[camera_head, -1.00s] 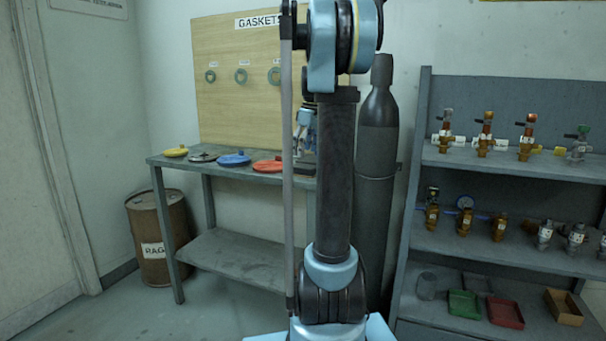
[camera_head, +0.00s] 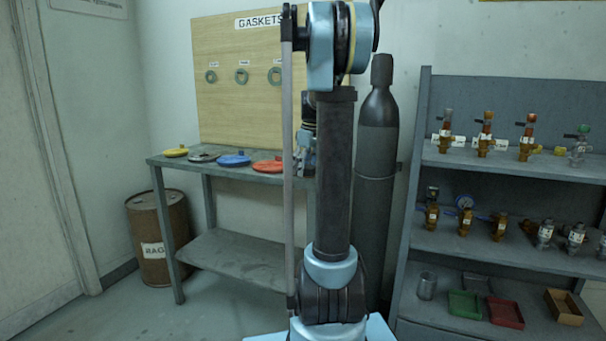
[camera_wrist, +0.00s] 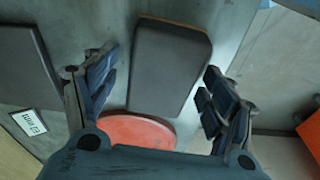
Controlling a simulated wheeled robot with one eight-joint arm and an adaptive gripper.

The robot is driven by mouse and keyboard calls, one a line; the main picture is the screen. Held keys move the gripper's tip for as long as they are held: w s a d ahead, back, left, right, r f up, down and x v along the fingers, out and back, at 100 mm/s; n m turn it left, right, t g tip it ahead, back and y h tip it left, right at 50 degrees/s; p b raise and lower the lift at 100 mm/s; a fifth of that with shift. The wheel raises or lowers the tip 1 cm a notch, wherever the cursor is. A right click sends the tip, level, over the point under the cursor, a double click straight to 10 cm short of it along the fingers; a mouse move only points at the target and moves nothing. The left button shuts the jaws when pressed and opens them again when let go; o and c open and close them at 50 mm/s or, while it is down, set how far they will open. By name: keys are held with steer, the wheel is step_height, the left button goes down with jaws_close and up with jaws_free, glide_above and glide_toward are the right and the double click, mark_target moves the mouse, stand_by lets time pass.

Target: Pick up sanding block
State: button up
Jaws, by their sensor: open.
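A dark grey block with rounded corners and a thin orange-brown edge, which looks like the sanding block (camera_wrist: 170,70), lies on the grey bench top in the wrist view. My gripper (camera_wrist: 158,74) is open, with one finger on each side of the block. Gaps show between the fingers and the block, and whether the fingertips are level with it I cannot tell. In the head view my gripper (camera_head: 306,160) is partly hidden behind my arm at the bench's right end, and the block is not visible there.
A red handwheel (camera_head: 268,166) lies close beside the block and also shows in the wrist view (camera_wrist: 138,131). Blue (camera_head: 234,160), grey and yellow wheels lie farther left on the bench (camera_head: 160,160). A dark slab (camera_wrist: 22,66) lies left of the block. A gas cylinder (camera_head: 376,170) stands to the right.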

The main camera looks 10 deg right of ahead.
steer(key=c, duration=1.2)
steer(key=shift+c, duration=0.2)
step_height(320, 180, up, 10)
steer(key=shift+r, duration=0.1)
steer(key=shift+o, duration=1.1)
